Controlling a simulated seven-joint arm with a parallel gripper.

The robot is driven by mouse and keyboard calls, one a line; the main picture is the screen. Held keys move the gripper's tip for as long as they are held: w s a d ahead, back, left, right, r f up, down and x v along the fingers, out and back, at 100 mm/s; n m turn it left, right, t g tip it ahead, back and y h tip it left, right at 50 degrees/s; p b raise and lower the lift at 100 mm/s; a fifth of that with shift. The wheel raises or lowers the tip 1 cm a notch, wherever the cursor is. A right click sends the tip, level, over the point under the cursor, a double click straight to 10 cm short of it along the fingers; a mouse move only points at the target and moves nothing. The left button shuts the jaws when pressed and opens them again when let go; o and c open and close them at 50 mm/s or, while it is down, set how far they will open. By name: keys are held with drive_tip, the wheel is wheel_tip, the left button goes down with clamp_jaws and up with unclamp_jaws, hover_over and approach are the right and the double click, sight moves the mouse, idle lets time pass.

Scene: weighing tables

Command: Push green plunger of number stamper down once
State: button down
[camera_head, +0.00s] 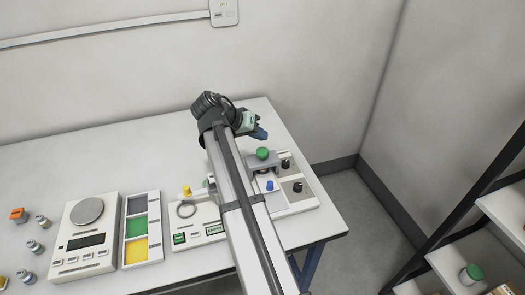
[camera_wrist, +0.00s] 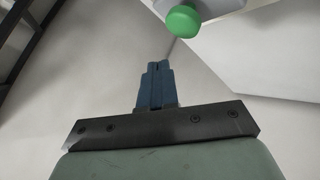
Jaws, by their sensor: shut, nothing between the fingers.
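The green plunger (camera_head: 262,153) is a round green knob on top of the number stamper (camera_head: 263,164), a grey device at the right part of the table. The plunger also shows at the top of the wrist view (camera_wrist: 184,21), on a pale housing. My gripper (camera_head: 261,134) is above and behind the plunger in the head view, apart from it. In the wrist view my blue fingers (camera_wrist: 158,68) are together, with nothing between them, and their tips point towards the area just below the plunger. My arm hides part of the stamper's left side.
The stamper's panel carries a blue knob (camera_head: 270,185) and black knobs (camera_head: 297,187). Left of my arm are a device with a yellow knob (camera_head: 187,191), a coloured tray (camera_head: 126,230), a scale (camera_head: 70,263) and several small weights. The table's back left is clear.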

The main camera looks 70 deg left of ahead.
sight(265, 150)
drive_tip(key=shift+f, duration=1.35)
drive_tip(key=shift+f, duration=1.3)
idle(2.3)
drive_tip(key=shift+r, duration=0.15)
idle(0.3)
drive_tip(key=shift+r, duration=1.15)
drive_tip(key=shift+r, duration=2.5)
